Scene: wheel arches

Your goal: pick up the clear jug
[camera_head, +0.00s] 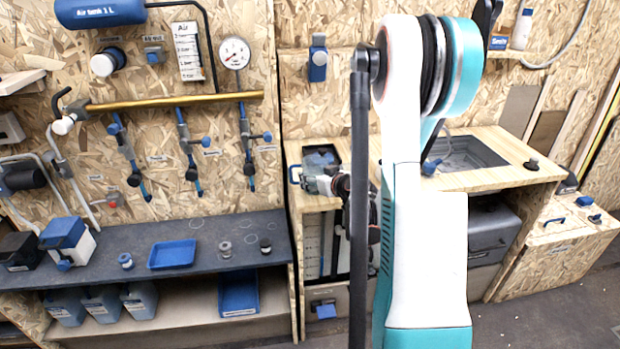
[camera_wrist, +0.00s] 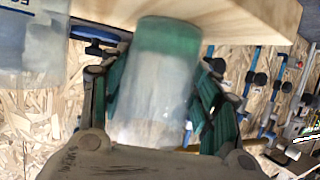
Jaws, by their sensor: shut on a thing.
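The clear jug (camera_wrist: 155,85) is a see-through cylinder with a green band at its upper end in the wrist view. My gripper (camera_wrist: 156,72) is shut on it, with a dark green-padded finger on each side. The jug's near end is partly covered by the gripper's palm. In the head view my arm covers much of the middle, and only part of my gripper shows beside the wooden bench, so the grip is hard to make out there.
A pale clear container with blue lettering (camera_wrist: 30,50) is at the left of the wrist view, close to my gripper. A wooden board edge (camera_wrist: 240,18) is just above the jug. In the head view, a dark shelf (camera_head: 110,275) holds a blue tray (camera_head: 172,254).

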